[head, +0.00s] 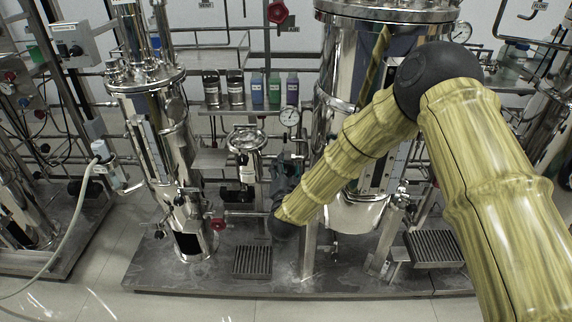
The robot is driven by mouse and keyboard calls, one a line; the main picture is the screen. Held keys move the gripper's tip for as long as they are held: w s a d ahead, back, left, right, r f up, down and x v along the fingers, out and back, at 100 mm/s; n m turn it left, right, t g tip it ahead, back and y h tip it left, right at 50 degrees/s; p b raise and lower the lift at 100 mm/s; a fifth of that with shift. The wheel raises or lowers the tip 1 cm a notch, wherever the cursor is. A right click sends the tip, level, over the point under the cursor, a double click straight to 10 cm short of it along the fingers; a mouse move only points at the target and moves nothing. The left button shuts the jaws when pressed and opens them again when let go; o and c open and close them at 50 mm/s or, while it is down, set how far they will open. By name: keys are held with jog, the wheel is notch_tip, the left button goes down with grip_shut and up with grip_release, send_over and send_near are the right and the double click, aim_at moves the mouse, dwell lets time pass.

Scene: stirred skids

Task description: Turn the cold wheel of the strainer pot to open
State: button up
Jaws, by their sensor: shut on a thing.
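A small steel pot (246,142) with a clamped lid stands left of centre on the middle skid, and I take it for the strainer pot. My gripper (280,172) is the dark shape just right of this pot, beyond the dark wrist joint of my bamboo-patterned arm. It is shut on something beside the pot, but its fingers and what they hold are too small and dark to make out. I cannot pick out the cold wheel; my gripper may hide it. A red wheel (217,224) shows low to the left of my gripper.
A tall steel column (165,130) stands left and a large steel vessel (345,60) stands right, partly behind my arm. A shelf with several bottles (274,90) is behind the pot. Another red wheel (278,13) is higher up. A drain grate (252,261) lies in front.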

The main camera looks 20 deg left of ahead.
jog(key=n+p, duration=0.2)
jog(key=n, duration=0.3)
jog(key=shift+d+n, duration=0.1)
jog(key=shift+n, duration=0.2)
dwell(0.4)
jog(key=o, duration=1)
jog(key=shift+s, duration=0.1)
jog(key=v, duration=1.2)
